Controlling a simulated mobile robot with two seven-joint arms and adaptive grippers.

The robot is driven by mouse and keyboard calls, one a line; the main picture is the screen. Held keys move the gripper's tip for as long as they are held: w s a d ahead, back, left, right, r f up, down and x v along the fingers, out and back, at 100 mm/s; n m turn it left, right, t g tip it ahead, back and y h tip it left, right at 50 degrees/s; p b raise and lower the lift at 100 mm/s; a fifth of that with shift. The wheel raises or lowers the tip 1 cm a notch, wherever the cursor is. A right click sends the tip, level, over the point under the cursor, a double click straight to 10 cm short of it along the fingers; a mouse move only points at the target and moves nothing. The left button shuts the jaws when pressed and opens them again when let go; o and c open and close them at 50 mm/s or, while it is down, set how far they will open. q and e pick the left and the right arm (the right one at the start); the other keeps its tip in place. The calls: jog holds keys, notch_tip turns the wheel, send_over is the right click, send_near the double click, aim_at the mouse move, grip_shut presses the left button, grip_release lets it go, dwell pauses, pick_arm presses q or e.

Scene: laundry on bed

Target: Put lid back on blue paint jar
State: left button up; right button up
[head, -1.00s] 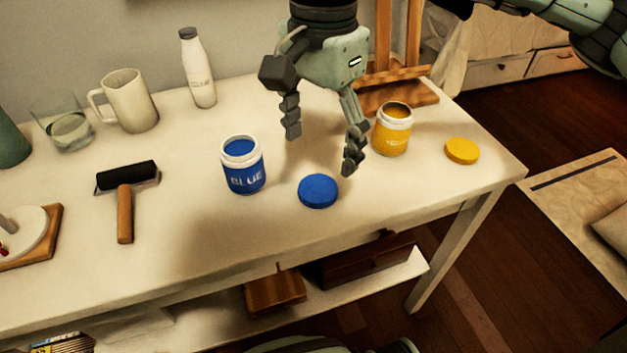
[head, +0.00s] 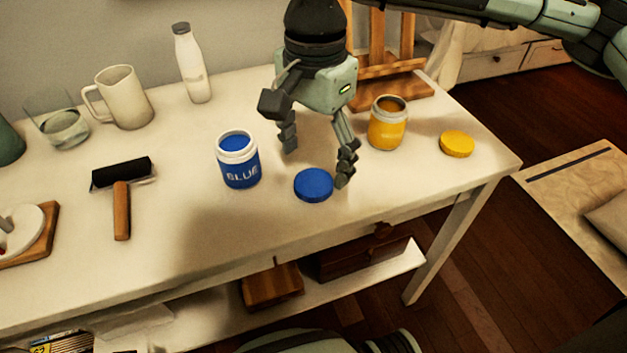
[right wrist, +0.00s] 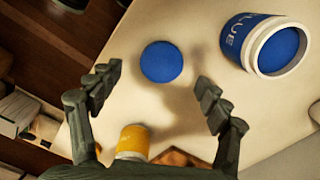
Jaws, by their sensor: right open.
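The blue paint jar (head: 238,160) stands upright and uncovered on the table, with blue paint showing at its mouth. It also shows in the right wrist view (right wrist: 236,38). The blue lid (head: 313,185) lies flat on the table to the right of the jar and nearer the front edge. My right gripper (head: 317,166) is open and empty, pointing down, with its fingers spread above and behind the lid. In the right wrist view the lid (right wrist: 161,62) lies ahead between the open fingers, apart from both. My left gripper is not in view.
An open yellow paint jar (head: 387,124) stands right of my right gripper, its yellow lid (head: 457,144) beside it. A wooden easel (head: 385,82) stands behind. A roller (head: 121,190), a mug (head: 124,97), a glass (head: 60,122) and a bottle (head: 192,65) are left. The front strip is clear.

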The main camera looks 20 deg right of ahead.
aim_at(314, 181)
notch_tip(314, 181, down, 4)
jog(key=shift+w, duration=0.15)
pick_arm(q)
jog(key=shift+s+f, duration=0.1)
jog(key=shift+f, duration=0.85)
pick_arm(e)
jog(key=c, duration=0.9)
